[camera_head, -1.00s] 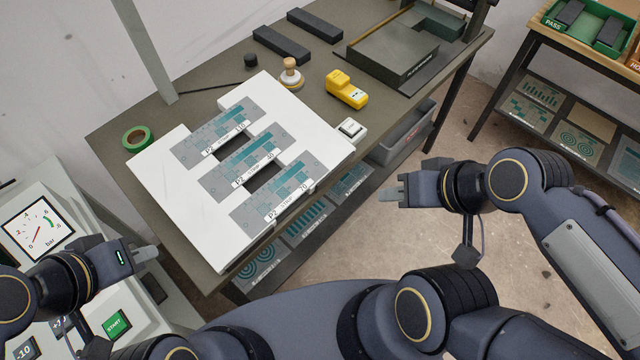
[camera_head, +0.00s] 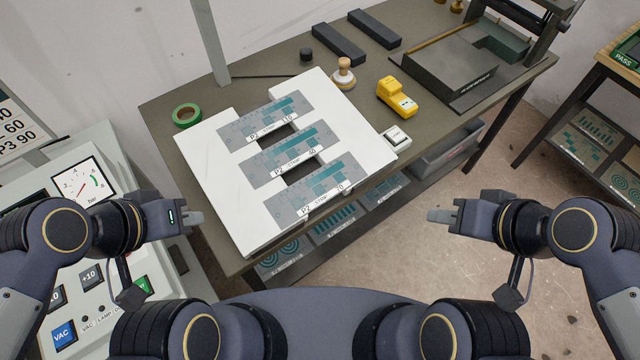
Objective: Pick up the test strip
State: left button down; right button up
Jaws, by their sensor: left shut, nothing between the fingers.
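Which one is the test strip I cannot tell. The white board (camera_head: 210,165) rests on the dark workbench. My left gripper (camera_head: 192,218) is shut and empty, left of the board's near corner and apart from it. My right gripper (camera_head: 436,216) looks shut and empty, to the right of the board, over the floor in front of the bench.
A green tape roll (camera_head: 186,115), a wooden-handled stamp (camera_head: 343,74), a yellow device (camera_head: 396,97) and a white button box (camera_head: 397,138) surround the board. Dark bars (camera_head: 338,44) and a dark tray (camera_head: 450,65) lie farther back. A gauge panel (camera_head: 82,186) stands at left.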

aim_at(290, 205)
jog(key=i+l+u, duration=0.1)
jog(key=l, duration=0.25)
jog(key=i+l, duration=0.15)
jog(key=l, duration=0.2)
jog(key=i+l+u, duration=0.15)
jog(key=l, duration=0.2)
jog(key=u, duration=2)
